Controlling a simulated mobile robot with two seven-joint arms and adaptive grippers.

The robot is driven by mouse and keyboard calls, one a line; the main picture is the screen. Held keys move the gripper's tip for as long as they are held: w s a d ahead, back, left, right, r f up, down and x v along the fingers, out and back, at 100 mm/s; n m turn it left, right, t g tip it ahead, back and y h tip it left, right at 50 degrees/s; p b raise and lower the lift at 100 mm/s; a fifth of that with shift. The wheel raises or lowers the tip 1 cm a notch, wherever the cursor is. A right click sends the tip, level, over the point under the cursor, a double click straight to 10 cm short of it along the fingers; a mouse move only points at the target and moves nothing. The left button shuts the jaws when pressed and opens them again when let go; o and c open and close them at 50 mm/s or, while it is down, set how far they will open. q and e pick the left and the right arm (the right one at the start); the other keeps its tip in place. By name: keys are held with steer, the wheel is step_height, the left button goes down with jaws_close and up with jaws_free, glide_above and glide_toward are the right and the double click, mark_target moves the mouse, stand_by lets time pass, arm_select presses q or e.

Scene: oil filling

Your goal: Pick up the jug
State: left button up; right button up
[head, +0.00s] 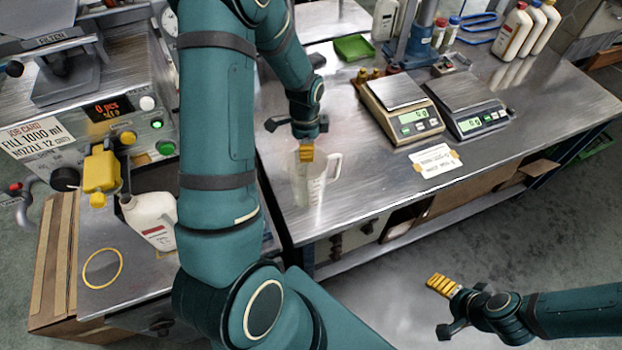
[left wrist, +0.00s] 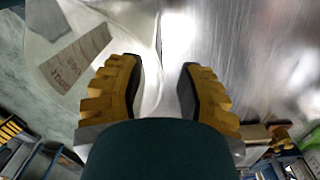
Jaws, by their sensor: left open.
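The clear measuring jug (head: 315,190) stands upright on the metal bench near its front left corner, with its handle (head: 334,164) on the right side. My left gripper (head: 306,153) is over the jug's upper part, its yellow fingers pointing down. In the left wrist view, the left gripper (left wrist: 160,78) is open, with a gap between its two fingers. The jug's wall with a printed panel (left wrist: 75,55) fills the upper left there. Whether the fingers touch the jug is unclear. My right gripper (head: 443,286) is away at lower right, clear of the bench.
Two scales (head: 412,122) (head: 480,121) stand right of the jug, with a paper card (head: 435,160) before them. A green tray (head: 354,47) lies behind. A filling machine (head: 105,120) and white bottle (head: 150,218) are at left. The bench around the jug is clear.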

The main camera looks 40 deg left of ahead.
arm_select(q)
step_height(320, 180, down, 2)
steer(key=shift+f, duration=0.1)
jaws_close()
stand_by(0.4)
